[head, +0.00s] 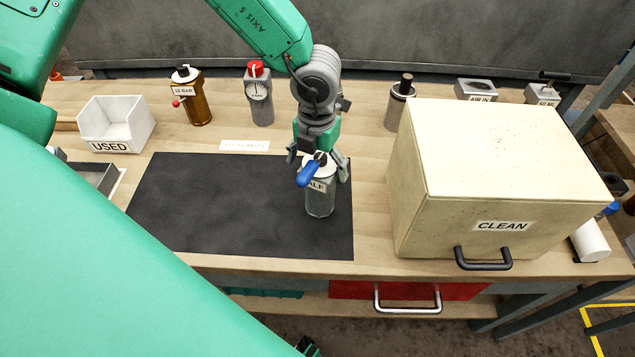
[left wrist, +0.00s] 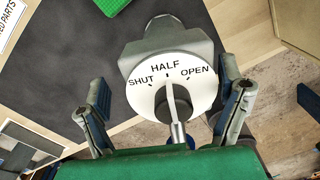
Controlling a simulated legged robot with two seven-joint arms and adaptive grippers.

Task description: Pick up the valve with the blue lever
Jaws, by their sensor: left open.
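The valve (head: 320,200) is a grey body with a white dial and a blue lever (head: 307,175). It stands upright on the black mat (head: 220,205), near the mat's right edge. In the left wrist view the valve body (left wrist: 168,45) carries the dial (left wrist: 160,98) marked SHUT, HALF and OPEN, and the pointer is toward HALF. My left gripper (head: 318,163) is over the valve's top with its fingers apart. In the left wrist view its open fingers (left wrist: 165,112) lie on either side of the dial; contact is unclear. My right gripper is out of view.
A large cream box marked CLEAN (head: 510,170) stands close right of the mat. A white bin marked USED (head: 117,120) is at the left. A bronze unit (head: 193,105), a red-capped gauge (head: 258,98) and a black-topped unit (head: 397,108) stand behind. The mat's left part is bare.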

